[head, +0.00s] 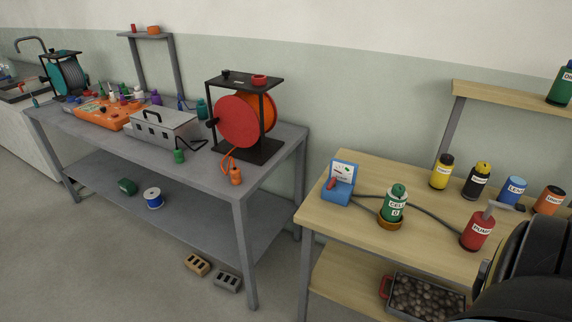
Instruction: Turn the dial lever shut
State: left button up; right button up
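A blue box (337,195) with an upright white dial face (344,170) stands at the left end of the wooden bench. A small red lever (331,183) sits on the box's left front, tilted up; its exact setting is too small to tell. A grey hose runs from the box past the green bottle toward the red pump. No gripper shows in the head view. A dark rounded part at the lower right seems to be my own arm, with no fingers visible.
The green cell bottle (396,203) stands in a brown ring right of the box. The red pump (478,231) and several bottles stand farther right. A tray of stones (427,298) is on the lower shelf. The grey bench (263,168) with reels is left, across a gap.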

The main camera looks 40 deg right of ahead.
aim_at(331, 184)
jog(key=z, duration=0.45)
jog(key=i, duration=1)
jog(key=z, duration=0.75)
